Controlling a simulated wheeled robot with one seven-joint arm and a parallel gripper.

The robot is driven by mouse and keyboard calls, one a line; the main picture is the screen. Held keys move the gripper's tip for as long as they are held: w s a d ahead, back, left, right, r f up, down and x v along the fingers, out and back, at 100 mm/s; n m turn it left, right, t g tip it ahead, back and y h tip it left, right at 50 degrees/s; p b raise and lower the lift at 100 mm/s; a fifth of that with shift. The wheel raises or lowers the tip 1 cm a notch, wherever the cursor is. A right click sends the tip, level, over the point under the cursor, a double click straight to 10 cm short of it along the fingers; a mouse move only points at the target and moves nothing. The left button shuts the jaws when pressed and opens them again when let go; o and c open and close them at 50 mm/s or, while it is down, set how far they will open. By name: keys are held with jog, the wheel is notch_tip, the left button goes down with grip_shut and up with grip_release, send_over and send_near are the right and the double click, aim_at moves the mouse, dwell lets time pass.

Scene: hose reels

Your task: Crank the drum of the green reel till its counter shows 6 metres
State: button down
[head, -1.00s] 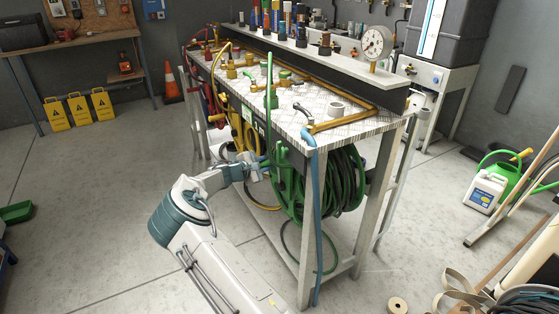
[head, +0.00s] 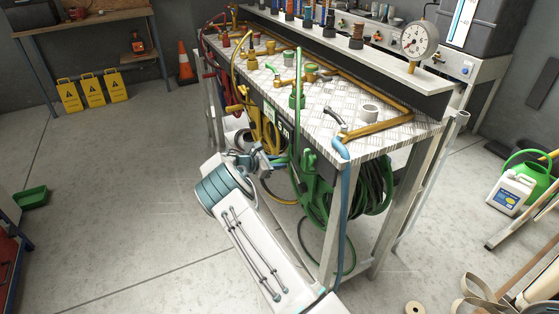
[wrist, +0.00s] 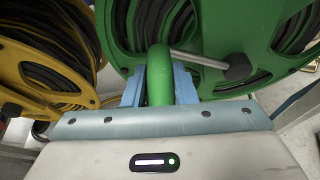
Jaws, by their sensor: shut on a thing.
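The green reel (head: 318,192) hangs under the front edge of the bench, with dark hose wound on it. In the wrist view the green drum (wrist: 290,70) fills the upper right. A grey crank arm (wrist: 200,59) with a black end (wrist: 237,68) crosses its face. My gripper (wrist: 160,88) is shut on a green handle (wrist: 160,70), its blue fingers on either side. In the head view my gripper (head: 278,161) is at the reel's left side.
A yellow reel (wrist: 50,75) stands close on the left of my gripper. A blue hose (head: 343,215) hangs by the bench's front leg. Brass pipes and valves cover the bench top (head: 325,95).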

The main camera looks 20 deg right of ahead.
jog(key=shift+w+a+f, duration=0.2)
jog(key=shift+w+f, duration=0.15)
jog(key=shift+f, duration=0.2)
jog(key=c, duration=1.2)
grip_release()
jog(key=shift+o, duration=0.2)
jog(key=shift+d, duration=0.1)
jog(key=v, duration=1.4)
